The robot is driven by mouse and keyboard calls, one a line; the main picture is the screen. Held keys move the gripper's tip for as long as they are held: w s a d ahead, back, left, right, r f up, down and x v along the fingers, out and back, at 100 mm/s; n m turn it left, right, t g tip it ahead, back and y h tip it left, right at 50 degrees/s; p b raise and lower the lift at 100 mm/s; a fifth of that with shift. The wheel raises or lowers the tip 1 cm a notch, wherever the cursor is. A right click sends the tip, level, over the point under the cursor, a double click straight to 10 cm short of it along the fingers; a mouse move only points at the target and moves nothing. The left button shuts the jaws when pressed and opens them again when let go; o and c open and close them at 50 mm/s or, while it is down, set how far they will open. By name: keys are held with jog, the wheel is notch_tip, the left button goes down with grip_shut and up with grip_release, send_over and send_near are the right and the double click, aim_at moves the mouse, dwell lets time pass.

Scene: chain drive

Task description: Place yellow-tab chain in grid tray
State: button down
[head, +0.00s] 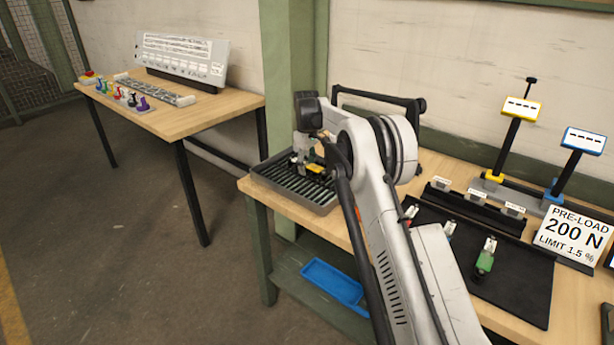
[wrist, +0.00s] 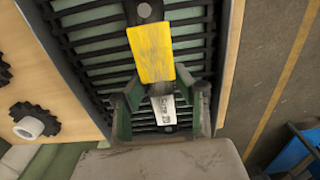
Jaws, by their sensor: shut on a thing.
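The yellow-tab chain shows as a flat yellow tab (wrist: 152,54) in the wrist view, with a small pale printed piece (wrist: 162,108) between the fingers. The tab also shows in the head view (head: 315,169). My gripper (wrist: 158,92) is shut on this chain. In the head view my gripper (head: 304,162) is over the grid tray (head: 325,209), a dark tray with parallel slats on the bench's left end. The slats (wrist: 85,45) lie behind the tab in the wrist view. I cannot tell whether the chain touches them. Most of the chain is hidden.
A black mat (head: 520,285) with a green-tabbed piece (head: 486,257) lies right of my arm. Yellow (head: 521,108) and blue (head: 583,140) displays stand behind it. A dark toothed wheel (wrist: 36,118) is left of the tray. A second table (head: 215,110) stands far left.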

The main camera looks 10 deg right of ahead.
aim_at(307, 183)
jog(key=shift+w+d+f, duration=0.1)
jog(key=shift+f, duration=1.95)
jog(key=shift+f, duration=0.15)
jog(key=c, duration=1.4)
grip_release()
jog(key=shift+o, duration=0.2)
